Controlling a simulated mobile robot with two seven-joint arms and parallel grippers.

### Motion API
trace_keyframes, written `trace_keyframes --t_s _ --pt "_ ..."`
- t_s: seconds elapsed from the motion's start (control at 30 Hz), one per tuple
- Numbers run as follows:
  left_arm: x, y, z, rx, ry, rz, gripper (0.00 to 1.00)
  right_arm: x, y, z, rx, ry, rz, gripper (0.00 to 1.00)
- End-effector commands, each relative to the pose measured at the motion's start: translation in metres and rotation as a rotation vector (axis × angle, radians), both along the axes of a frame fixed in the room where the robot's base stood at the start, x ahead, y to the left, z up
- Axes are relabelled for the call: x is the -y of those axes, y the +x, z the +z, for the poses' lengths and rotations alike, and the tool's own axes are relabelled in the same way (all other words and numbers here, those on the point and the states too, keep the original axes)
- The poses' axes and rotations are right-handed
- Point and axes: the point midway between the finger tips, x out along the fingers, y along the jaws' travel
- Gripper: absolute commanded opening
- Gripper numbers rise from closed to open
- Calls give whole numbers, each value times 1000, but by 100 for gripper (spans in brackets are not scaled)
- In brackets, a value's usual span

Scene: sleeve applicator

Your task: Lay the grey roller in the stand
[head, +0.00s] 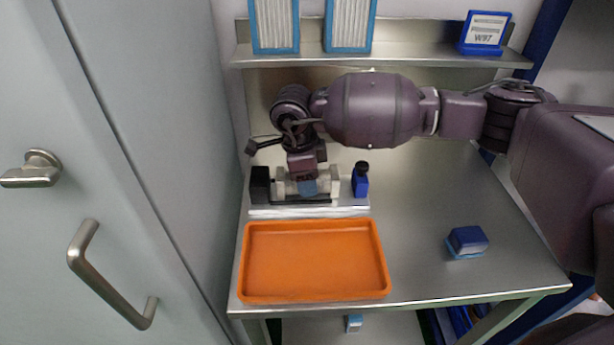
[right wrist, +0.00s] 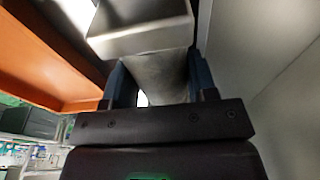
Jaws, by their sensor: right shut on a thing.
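The stand (head: 275,211) is on the steel table behind the orange tray, with a black block (head: 260,184) at its left end and a blue part with a dark knob (head: 361,183) at its right. My right gripper (head: 307,187) points down over the middle of the stand. In the right wrist view the gripper (right wrist: 158,88) is shut on the grey roller (right wrist: 155,72), which lies between its two fingers. A pale block (right wrist: 140,38) covers part of the roller there. I cannot tell whether the roller rests in the stand. My left gripper is out of view.
The empty orange tray (head: 315,292) lies in front of the stand. A blue box (head: 467,241) stands on the table at right. A shelf (head: 400,60) above holds two blue-edged panels and a label sign (head: 485,32). A door is close on the left.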

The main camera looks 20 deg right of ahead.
Motion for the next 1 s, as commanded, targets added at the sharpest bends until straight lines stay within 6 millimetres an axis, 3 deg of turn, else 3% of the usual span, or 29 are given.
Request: trace_keyframes --t_s 0.17,0.2,0.37,0.73,1.0 --pt "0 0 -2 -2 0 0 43 0 0 -3 0 0 0 12" --pt "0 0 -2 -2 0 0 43 0 0 -3 0 -1 0 56" --pt "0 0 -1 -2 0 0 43 0 0 -3 0 -1 0 78" --pt "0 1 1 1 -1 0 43 0 0 4 2 -1 0 78" --pt "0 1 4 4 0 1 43 -6 3 48 4 0 1 78"
